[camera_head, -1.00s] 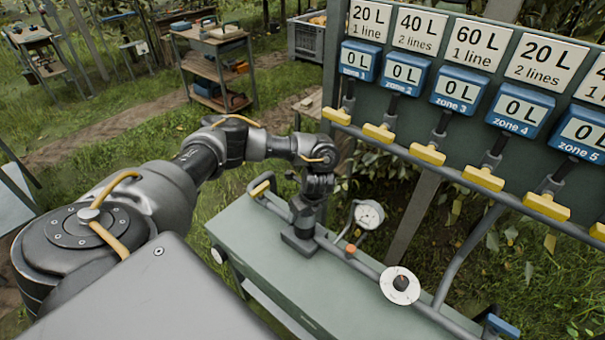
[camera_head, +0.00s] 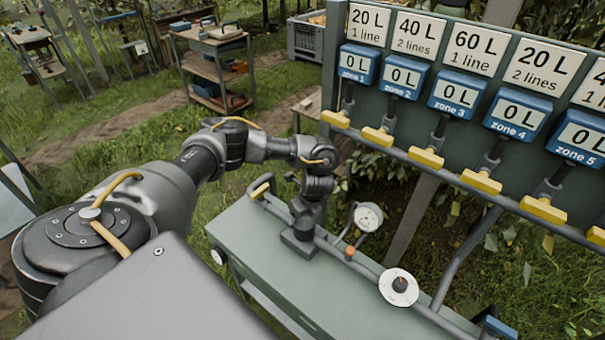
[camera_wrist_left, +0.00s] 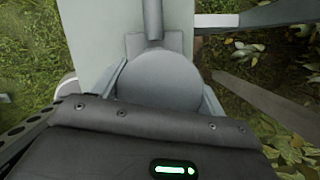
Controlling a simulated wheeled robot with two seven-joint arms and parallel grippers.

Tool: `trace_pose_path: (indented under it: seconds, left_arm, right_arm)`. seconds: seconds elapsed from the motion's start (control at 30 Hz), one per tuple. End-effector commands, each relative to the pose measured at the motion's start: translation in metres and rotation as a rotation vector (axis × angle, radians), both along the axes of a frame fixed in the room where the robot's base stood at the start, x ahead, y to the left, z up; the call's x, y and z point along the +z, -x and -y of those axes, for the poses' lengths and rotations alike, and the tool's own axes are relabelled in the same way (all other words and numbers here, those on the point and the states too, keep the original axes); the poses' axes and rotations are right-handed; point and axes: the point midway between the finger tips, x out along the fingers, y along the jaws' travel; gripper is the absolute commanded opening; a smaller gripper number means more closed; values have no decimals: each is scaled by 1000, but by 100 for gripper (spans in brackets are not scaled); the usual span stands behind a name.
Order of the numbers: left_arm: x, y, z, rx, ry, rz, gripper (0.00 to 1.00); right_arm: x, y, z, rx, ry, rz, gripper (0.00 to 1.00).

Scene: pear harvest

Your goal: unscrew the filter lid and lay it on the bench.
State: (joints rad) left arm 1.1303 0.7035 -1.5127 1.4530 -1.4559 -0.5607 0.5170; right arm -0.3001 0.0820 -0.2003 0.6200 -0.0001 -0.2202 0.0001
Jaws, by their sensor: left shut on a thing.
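The filter lid (camera_wrist_left: 160,82) is a round grey disc in the left wrist view, at the top of the filter on the bench pipe. My left gripper (camera_wrist_left: 160,92) is shut on it, with a finger on each side of the disc. In the head view my left gripper (camera_head: 305,208) points down over the filter, whose grey base (camera_head: 297,243) stands on the bench (camera_head: 262,262). The lid is hidden there by the gripper. My right gripper is in neither view.
A pressure gauge (camera_head: 368,217) and a white dial (camera_head: 399,287) sit along the pipe to the right. A panel with blue zone meters (camera_head: 403,75) and yellow handles (camera_head: 426,158) rises behind. The bench top's front part is clear.

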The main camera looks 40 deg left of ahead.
Motion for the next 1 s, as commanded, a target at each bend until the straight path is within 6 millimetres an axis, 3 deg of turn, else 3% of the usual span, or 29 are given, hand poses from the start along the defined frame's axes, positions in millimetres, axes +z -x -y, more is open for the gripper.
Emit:
trace_pose_path:
  seconds: [0.03, 0.4, 0.43, 0.6, 0.87, 1.0]
  left_arm:
    - [11, -10, 4, -1, 9, 26, 50]
    - [11, -10, 3, 1, 6, 27, 49]
    - [11, -10, 2, 1, 6, 27, 76]
    - [10, -7, 1, 3, 3, 22, 97]
    - [8, -4, -1, 3, 1, 14, 97]
    - [19, -5, 3, -1, 2, 14, 97]
  right_arm:
    - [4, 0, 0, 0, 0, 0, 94]
    - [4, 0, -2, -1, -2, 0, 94]
    - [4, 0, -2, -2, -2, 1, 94]
    - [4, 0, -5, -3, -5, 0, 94]
    - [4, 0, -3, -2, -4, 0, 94]
    - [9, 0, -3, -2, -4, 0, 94]
